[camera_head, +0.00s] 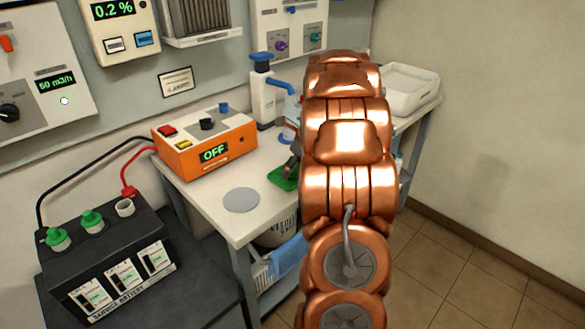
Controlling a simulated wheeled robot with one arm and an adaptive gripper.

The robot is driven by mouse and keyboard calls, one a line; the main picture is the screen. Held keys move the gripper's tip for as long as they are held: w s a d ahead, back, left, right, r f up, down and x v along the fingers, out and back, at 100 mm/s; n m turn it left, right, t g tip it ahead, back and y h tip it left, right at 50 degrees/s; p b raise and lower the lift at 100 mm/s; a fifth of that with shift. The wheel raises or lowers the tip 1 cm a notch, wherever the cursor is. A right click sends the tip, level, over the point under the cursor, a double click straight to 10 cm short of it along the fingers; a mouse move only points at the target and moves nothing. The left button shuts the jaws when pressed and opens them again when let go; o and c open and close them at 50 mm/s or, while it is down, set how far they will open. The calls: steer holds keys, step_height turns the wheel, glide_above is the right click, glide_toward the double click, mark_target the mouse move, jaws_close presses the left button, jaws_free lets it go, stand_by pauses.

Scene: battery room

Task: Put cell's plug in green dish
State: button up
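The black service battery (110,256) stands at the lower left. Green plugs sit on two of its cells, one on the left cell (58,239) and one on the middle cell (92,220). The right cell's neck (124,207) is pale and open, with no green plug on it. The green dish (281,177) lies on the white table, partly hidden by my copper arm. A small dark part of my gripper (293,160) shows at the dish, left of the arm. Its fingers, and anything between them, are mostly hidden.
An orange charger (205,143) reading OFF stands on the table (220,182), with a grey disc (241,200) in front. A white bottle with a blue spout (266,95) stands behind the dish. A white tray (410,92) is at the back right. Black and red cables run toward the battery.

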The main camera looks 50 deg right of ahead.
steer(key=v, duration=1.1)
steer(key=shift+r+b, duration=0.25)
steer(key=shift+b, duration=0.2)
steer(key=s+a+f+n+g+y, duration=0.1)
steer(key=s+a+n+g, duration=0.15)
steer(key=a+n, duration=0.8)
steer(key=s+a+n+g, duration=0.1)
steer(key=s+a+n, duration=0.3)
steer(key=a, duration=1.1)
steer(key=s+a+f+n+g+h, duration=0.1)
steer(key=s+a+f+n, duration=0.1)
steer(key=s+a+n, duration=0.4)
steer(key=s+a+f+n+g, duration=0.1)
steer(key=s+a+f+n, duration=0.2)
steer(key=s+n, duration=0.9)
steer(key=shift+s+a+f+n+g+h, duration=0.4)
steer(key=shift+s+a, duration=0.2)
steer(key=shift+a, duration=1.25)
